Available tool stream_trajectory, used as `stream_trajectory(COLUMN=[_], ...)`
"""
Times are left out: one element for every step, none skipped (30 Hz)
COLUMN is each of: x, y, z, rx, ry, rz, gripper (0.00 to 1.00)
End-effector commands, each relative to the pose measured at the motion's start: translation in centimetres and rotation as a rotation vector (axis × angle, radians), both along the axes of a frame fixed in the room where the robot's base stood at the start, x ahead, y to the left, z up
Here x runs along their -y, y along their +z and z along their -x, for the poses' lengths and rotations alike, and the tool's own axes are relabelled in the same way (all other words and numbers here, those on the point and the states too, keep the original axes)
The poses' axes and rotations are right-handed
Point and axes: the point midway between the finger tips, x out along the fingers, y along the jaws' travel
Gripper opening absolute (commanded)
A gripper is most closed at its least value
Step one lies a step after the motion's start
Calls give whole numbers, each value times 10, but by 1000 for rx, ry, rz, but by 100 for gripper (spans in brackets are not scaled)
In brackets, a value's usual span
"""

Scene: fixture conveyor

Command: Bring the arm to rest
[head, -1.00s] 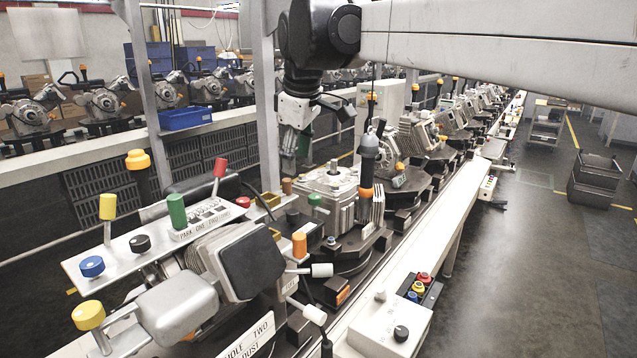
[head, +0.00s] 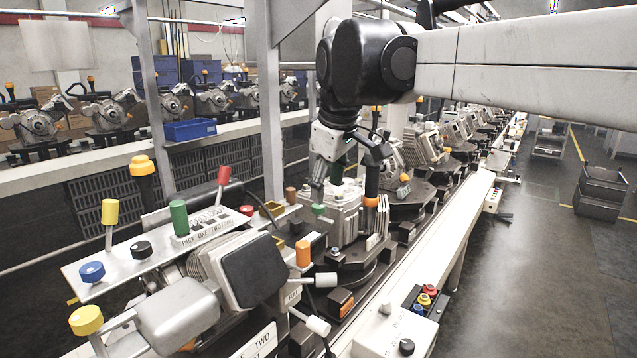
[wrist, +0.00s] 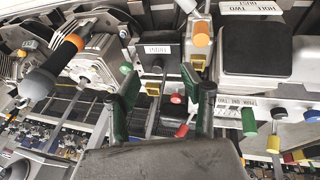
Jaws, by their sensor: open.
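My gripper (head: 345,188) hangs from the black wrist joint, pointing down over the near fixture row in the head view. In the wrist view my gripper (wrist: 157,78) has its two dark green fingers spread apart, with nothing held between them. A metal housing (head: 345,218) on a dark round base is below and close to the fingers in the head view. Whether a finger touches it I cannot tell. A grey and orange handle (wrist: 55,65) lies left of the fingers in the wrist view.
A control panel (head: 130,250) with coloured knobs and levers stands front left. A post (head: 268,110) rises just left of the arm. A button box (head: 427,300) sits on the pale rail at front right. The floor (head: 540,270) at right is largely clear.

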Motion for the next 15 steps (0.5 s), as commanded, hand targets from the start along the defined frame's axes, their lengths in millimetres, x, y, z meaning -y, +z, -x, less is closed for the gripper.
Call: stream_trajectory(x=[5, 8, 14, 20, 26, 34, 41, 49, 57, 64, 70, 79, 85, 91, 98], y=[-2, -3, -5, -8, -10, -14, -18, -22, -28, -33, -37, -44, -49, -55, -62], z=[4, 7, 13, 18, 24, 33, 40, 48, 58, 66, 73, 84, 92, 100, 110], rx=[2, 4, 7, 11, 15, 22, 26, 31, 38, 45, 50, 57, 62, 69, 76], ry=[-13, -24, -45, -64, -86, -119, -147, -173, -210, -239, -266, -302, -329, -357, -392], rz=[-4, -8, -15, -23, -30, -43, -53, -64, -77, -90, -99, -114, -125, -137, -152], gripper=[42, 42, 42, 42, 42, 42, 42, 42, 42, 42, 42, 42, 42, 42, 42])
